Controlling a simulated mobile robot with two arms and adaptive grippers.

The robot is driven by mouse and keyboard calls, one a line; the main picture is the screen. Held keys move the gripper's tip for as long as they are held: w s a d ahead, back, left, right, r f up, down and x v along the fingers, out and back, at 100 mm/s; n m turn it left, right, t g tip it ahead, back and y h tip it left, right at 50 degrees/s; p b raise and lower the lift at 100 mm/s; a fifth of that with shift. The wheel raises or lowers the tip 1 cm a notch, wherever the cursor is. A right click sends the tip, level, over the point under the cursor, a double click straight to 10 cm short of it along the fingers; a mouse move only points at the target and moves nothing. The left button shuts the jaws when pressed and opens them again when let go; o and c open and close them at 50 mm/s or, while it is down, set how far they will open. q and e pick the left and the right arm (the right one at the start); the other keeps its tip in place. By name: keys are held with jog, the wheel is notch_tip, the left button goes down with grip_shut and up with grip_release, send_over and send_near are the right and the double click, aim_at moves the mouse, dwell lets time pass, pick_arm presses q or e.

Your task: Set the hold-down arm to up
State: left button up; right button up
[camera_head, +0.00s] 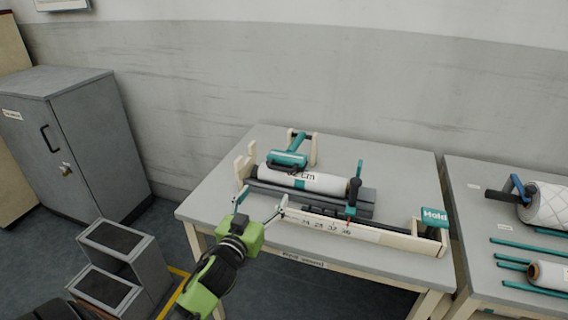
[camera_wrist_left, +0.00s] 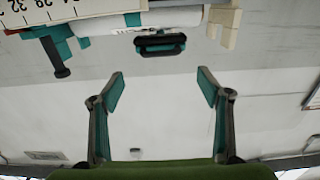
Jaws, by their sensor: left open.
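The teal hold-down arm (camera_head: 291,151) is hinged at a pale wooden bracket at the back of the bench. It lies low over the white roll (camera_head: 318,182), its black-and-teal handle (camera_head: 287,161) near the roll's left part. The handle also shows in the left wrist view (camera_wrist_left: 160,44), centred between the fingers but beyond their tips. My left gripper (camera_head: 261,204) is open and empty in front of the bench fixture, left of its scale, apart from the handle. Its two teal-tipped fingers are spread in the left wrist view (camera_wrist_left: 160,76). My right gripper is out of view.
The fixture has a numbered front rail (camera_head: 338,230), a dark upright handle (camera_head: 353,191) and a teal "Hold" sign (camera_head: 433,216). A second table (camera_head: 480,252) with rolls and teal rods stands right. A grey step (camera_head: 128,253) and a cabinet (camera_head: 75,140) are left.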

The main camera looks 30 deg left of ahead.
aim_at(281, 169)
pick_arm(q)
jog(key=x, duration=1.3)
jog(key=shift+w+r+p, duration=0.2)
jog(key=shift+w+p, duration=0.15)
jog(key=shift+p, duration=0.05)
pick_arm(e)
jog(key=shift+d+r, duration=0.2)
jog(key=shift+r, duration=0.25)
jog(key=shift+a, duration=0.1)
